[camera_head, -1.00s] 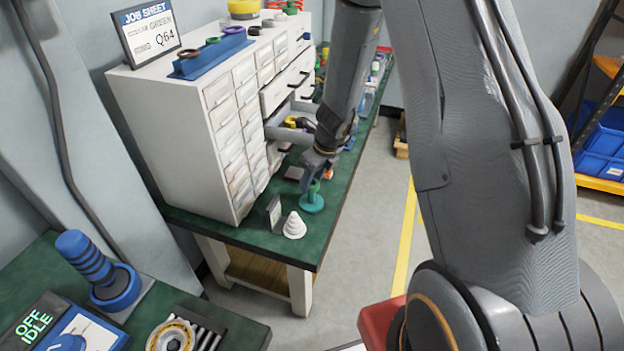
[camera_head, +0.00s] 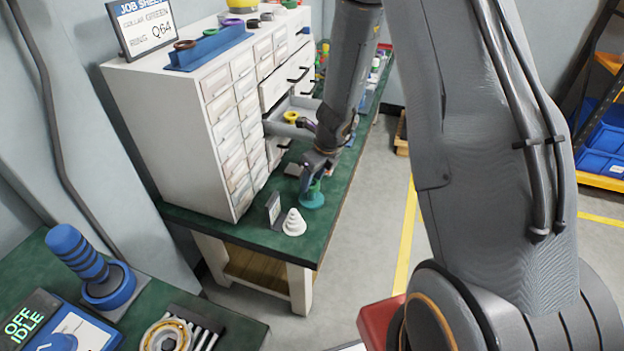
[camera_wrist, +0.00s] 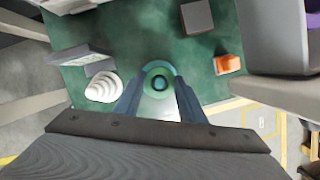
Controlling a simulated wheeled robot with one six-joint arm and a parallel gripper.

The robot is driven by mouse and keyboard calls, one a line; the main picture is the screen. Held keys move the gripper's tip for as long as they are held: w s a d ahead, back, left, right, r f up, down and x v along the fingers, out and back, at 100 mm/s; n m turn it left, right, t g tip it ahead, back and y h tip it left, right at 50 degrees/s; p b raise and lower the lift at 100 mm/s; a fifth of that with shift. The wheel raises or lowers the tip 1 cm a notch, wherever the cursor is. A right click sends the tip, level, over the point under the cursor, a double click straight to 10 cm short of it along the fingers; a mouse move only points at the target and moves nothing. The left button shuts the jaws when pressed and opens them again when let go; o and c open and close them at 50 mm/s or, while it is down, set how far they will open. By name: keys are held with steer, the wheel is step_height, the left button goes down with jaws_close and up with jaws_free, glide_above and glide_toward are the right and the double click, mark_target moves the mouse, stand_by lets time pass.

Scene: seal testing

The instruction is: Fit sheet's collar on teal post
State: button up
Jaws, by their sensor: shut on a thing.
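The teal post (camera_head: 312,201) stands on its round base near the front edge of the green bench. My gripper (camera_head: 314,180) is right over it, pointing down. In the wrist view my gripper (camera_wrist: 158,90) has its two fingers on either side of a green collar (camera_wrist: 159,75), shut on it. The collar looks in line with the post, with a dark round centre showing. I cannot tell how far down the post it sits. The job sheet (camera_head: 146,25) on the cabinet reads collar green, Q64.
A white stepped cone (camera_head: 294,223) and a small grey upright plate (camera_head: 274,210) stand left of the post. The white drawer cabinet (camera_head: 170,125) rises behind, with an open drawer (camera_head: 290,128) holding a yellow ring. A blue rack (camera_head: 208,48) with rings lies on top.

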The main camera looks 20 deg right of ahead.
steer(key=shift+f, duration=0.25)
steer(key=o, duration=1.3)
step_height(320, 180, up, 7)
steer(key=p, duration=0.9)
